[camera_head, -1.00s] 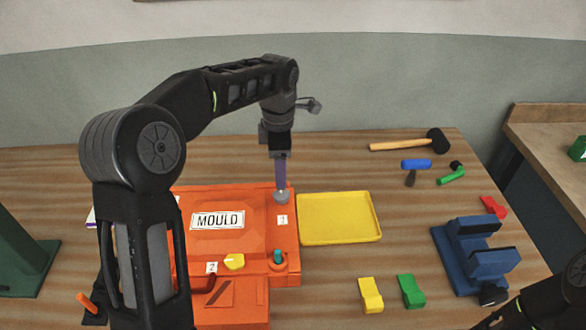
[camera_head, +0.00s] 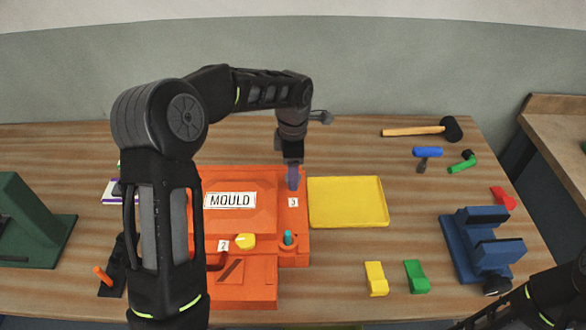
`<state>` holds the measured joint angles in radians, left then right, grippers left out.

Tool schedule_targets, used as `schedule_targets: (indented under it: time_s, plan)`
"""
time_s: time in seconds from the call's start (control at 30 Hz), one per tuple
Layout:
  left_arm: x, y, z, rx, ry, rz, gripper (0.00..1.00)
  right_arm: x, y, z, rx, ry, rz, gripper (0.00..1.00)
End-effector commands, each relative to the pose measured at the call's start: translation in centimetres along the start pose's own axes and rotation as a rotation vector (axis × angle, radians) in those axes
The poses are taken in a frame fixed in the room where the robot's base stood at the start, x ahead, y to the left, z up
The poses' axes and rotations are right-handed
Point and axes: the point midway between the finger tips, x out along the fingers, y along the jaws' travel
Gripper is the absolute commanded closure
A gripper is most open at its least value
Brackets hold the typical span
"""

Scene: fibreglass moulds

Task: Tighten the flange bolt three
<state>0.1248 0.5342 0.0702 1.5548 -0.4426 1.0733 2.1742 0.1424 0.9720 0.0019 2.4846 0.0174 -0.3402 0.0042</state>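The orange mould (camera_head: 262,180) lies on the table with a white "MOULD" label on its lid. A tag marked 3 (camera_head: 293,202) sits on its right flange. My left gripper (camera_head: 293,186) points straight down at the flange, just behind this tag. Its fingers cover the spot where bolt three sits, so the bolt is hidden. I cannot tell whether the fingers are closed on it. A tag marked 2 (camera_head: 223,245) is on the front flange, beside a yellow knob (camera_head: 245,241). A teal-topped peg (camera_head: 288,238) stands at the front right corner. My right gripper is out of view.
A yellow tray (camera_head: 347,203) lies right of the mould. Yellow (camera_head: 376,279) and green (camera_head: 417,277) blocks lie in front of it. A blue vice (camera_head: 482,247) stands at right, with a mallet (camera_head: 425,130) behind. A green stand (camera_head: 30,225) is at left.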

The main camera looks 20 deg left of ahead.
Motion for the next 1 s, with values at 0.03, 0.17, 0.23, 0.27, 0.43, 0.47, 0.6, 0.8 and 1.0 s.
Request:
schedule_targets:
  time_s: [0.03,0.17,0.23,0.27,0.43,0.47,0.6,0.8,1.0]
  plan:
    - [0.33,-0.04,-0.02,0.000,0.000,-0.002,0.38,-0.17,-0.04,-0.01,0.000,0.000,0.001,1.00]
    - [0.69,-0.04,-0.01,0.000,-0.001,-0.001,0.38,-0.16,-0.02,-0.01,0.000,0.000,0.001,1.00]
    - [0.70,-0.03,0.00,0.000,-0.001,0.000,0.38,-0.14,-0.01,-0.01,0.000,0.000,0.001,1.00]
    - [0.70,-0.03,0.00,0.000,-0.001,0.000,0.38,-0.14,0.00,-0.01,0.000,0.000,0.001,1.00]
    - [0.67,-0.02,0.00,0.000,-0.001,0.000,0.45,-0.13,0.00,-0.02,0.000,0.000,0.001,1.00]
    - [0.67,-0.02,0.00,0.000,-0.001,0.000,0.47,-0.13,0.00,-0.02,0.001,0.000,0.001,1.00]
    - [0.65,-0.02,0.00,0.000,-0.001,0.000,0.59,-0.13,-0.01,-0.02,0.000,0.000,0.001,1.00]
    - [0.64,-0.01,0.01,0.000,-0.001,0.000,0.75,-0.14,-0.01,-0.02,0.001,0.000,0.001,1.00]
    - [0.63,0.00,0.01,0.000,-0.001,0.001,0.92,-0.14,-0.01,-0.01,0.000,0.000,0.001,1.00]
